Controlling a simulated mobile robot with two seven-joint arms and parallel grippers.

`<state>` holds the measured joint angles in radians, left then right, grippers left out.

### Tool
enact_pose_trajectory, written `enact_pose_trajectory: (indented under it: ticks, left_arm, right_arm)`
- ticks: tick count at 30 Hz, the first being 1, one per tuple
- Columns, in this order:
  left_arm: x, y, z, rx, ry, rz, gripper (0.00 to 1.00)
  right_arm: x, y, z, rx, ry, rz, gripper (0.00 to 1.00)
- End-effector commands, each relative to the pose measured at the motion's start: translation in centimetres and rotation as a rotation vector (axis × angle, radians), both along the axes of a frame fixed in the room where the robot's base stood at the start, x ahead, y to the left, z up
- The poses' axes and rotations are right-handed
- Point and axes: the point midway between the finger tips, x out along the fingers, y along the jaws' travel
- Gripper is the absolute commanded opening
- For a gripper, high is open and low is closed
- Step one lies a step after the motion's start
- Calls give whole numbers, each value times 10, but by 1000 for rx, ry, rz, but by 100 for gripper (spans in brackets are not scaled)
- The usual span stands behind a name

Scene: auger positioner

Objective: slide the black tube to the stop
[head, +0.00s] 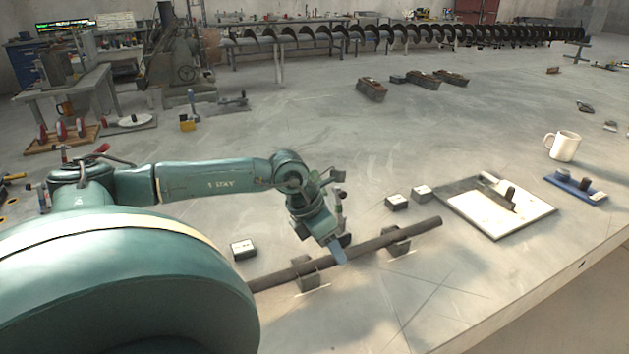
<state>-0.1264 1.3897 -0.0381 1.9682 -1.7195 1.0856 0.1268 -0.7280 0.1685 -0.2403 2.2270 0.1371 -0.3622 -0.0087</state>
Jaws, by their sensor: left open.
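The black tube (371,246) lies slantwise near the front of the table, running from lower left to upper right. It rests across two small dark supports, a left one (309,283) and a right one (397,249). Its left end is hidden behind my own green body part at the lower left. My left gripper (340,247) is open and points down at the middle of the tube, between the supports. I cannot tell whether its fingers touch the tube. I cannot make out which part is the stop. My right gripper is not in view.
Small dark blocks with pale tops stand behind the tube, one at left (243,250) and one at right (397,202). A white board (520,217), a blue tray (590,192) and a white mug (563,146) are at right. A long auger (400,35) spans the back.

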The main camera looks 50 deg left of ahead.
Motion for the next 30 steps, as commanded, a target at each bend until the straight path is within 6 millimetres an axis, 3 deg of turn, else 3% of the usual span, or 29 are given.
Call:
enact_pose_trajectory:
  ticks: [14, 21, 30]
  left_arm:
    - [-21, 12, 61, -6, 1, 3, 49]
    - [-32, 20, 90, -3, -3, 0, 49]
    - [-37, 23, 101, -1, -1, -2, 49]
  right_arm:
    - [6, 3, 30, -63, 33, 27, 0]
    - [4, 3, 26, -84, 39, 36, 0]
    - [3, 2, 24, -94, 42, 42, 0]
